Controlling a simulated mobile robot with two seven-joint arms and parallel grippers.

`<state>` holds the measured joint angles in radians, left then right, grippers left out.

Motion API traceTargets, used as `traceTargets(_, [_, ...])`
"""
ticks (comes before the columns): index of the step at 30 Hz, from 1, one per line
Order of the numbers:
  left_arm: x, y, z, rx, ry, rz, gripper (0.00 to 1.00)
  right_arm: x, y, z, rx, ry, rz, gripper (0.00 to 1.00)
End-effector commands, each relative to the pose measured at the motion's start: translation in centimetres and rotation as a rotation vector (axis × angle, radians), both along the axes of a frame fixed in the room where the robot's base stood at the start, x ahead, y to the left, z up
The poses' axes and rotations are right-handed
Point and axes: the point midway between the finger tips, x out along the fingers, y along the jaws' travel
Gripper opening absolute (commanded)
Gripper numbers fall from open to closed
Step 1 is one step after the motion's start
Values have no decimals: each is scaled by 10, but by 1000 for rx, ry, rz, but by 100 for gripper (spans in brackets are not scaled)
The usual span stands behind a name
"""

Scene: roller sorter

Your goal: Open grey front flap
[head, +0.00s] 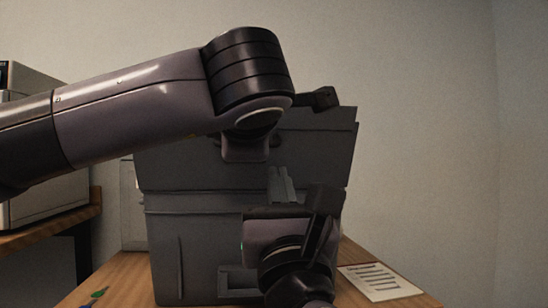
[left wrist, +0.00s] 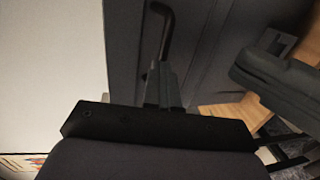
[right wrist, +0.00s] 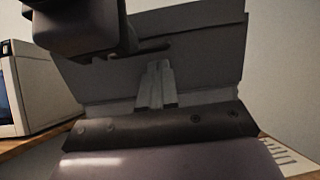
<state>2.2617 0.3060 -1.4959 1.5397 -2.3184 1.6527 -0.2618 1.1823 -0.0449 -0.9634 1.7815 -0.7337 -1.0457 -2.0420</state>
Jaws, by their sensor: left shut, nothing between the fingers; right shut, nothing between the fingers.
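The grey front flap (head: 330,150) is the upper panel of the grey machine (head: 195,245), partly covered by my left arm. It looks wider at its top than at its base; I cannot tell how far it leans out. It also fills the right wrist view (right wrist: 205,60), above a seam. My right gripper (head: 280,172) is shut and empty before the panel, its fingers upright in the right wrist view (right wrist: 158,66). My left gripper (left wrist: 160,68) is shut and empty beside a dark bent rod (left wrist: 167,30); I cannot tell whether they touch. Its fingertips are hidden in the head view.
A printed card (head: 380,282) lies on the wooden table (head: 120,282) at right. A small green and blue item (head: 97,296) is at the left front. A pale boxy device (head: 55,170) stands on the left. My two arms are close together before the machine.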

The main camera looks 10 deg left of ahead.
Motion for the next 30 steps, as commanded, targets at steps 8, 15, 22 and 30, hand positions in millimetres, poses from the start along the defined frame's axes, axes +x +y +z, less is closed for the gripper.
traceTargets(8, [0, 0, 0, 0, 0, 0, 0, 32, 9, 24, 1, -1, 1, 0])
traceTargets(15, [0, 0, 0, 0, 0, 0, 0, 47, 12, 34, 1, 0, 1, 0])
traceTargets(22, [0, 0, 0, 0, 0, 0, 0, 50, 13, 36, 2, 0, 1, 0])
traceTargets(30, [0, 0, 0, 0, 0, 0, 0, 51, 13, 38, 1, 0, 1, 0])
